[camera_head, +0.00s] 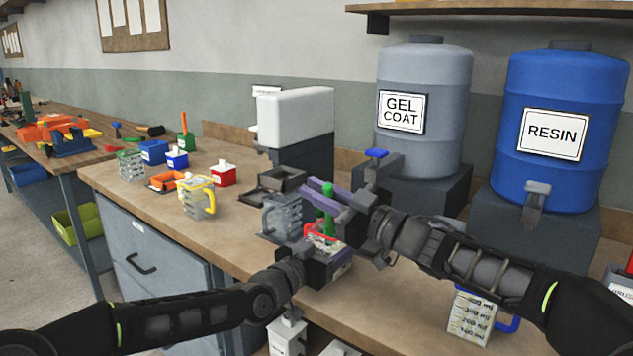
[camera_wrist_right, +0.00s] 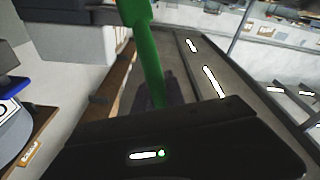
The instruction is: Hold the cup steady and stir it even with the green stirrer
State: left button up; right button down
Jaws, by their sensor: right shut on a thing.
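The green stirrer (camera_head: 328,224) stands roughly upright in the head view. My right gripper (camera_head: 326,195) is shut on it from the right, near its upper part. In the right wrist view the green stirrer (camera_wrist_right: 146,50) runs down behind the dark gripper body. A cup with a red handle (camera_head: 313,232) sits below, mostly hidden by my grippers. The stirrer reaches down to it, but its lower end is hidden. My left gripper (camera_head: 326,258) is low at the cup's near side; whether its fingers are closed on the cup cannot be told.
A clear cup with a grey handle (camera_head: 283,216) stands just left of the grippers. A yellow-handled cup (camera_head: 197,198) and small coloured containers stand farther left. A blue-handled cup (camera_head: 470,314) is at front right. GEL COAT (camera_head: 424,140) and RESIN (camera_head: 545,160) drums stand behind.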

jog(key=shift+w+f, duration=0.3)
jog(key=shift+f, duration=0.4)
jog(key=shift+w+f, duration=0.25)
jog(key=shift+f, duration=0.4)
